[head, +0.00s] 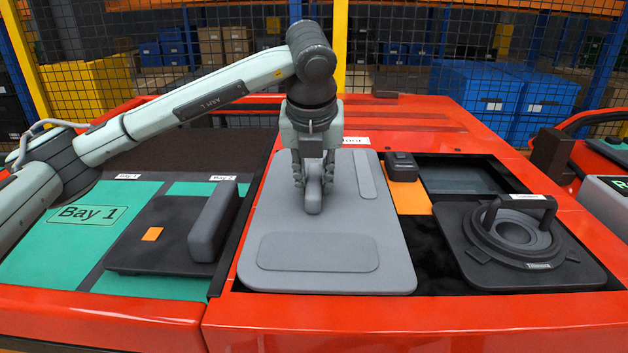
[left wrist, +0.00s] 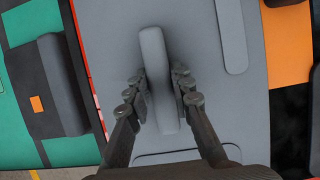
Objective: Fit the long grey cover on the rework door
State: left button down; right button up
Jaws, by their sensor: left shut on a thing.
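The long grey cover (head: 335,225) is a flat light-grey panel with two raised pads and an upright grey handle (head: 313,196) near its middle. It lies roughly level over the left part of the red rework door (head: 430,318). I cannot tell whether it is fully seated, as the surface under it is hidden. My left gripper (head: 313,180) comes down from above and is shut on the cover's handle. In the left wrist view the fingers (left wrist: 160,98) stand on both sides of the handle (left wrist: 157,70). My right gripper is not in view.
A dark panel (head: 150,255) with a grey bar handle lies on the green bay surface (head: 75,215) at left. A black plate with a round handled part (head: 520,235) sits at right. A small dark block (head: 402,166) stands beside the cover. Wire fencing runs behind.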

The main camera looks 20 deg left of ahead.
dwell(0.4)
pick_arm(q)
jog(key=c, duration=1.3)
grip_release()
jog(key=shift+o, duration=0.2)
jog(key=v, duration=1.2)
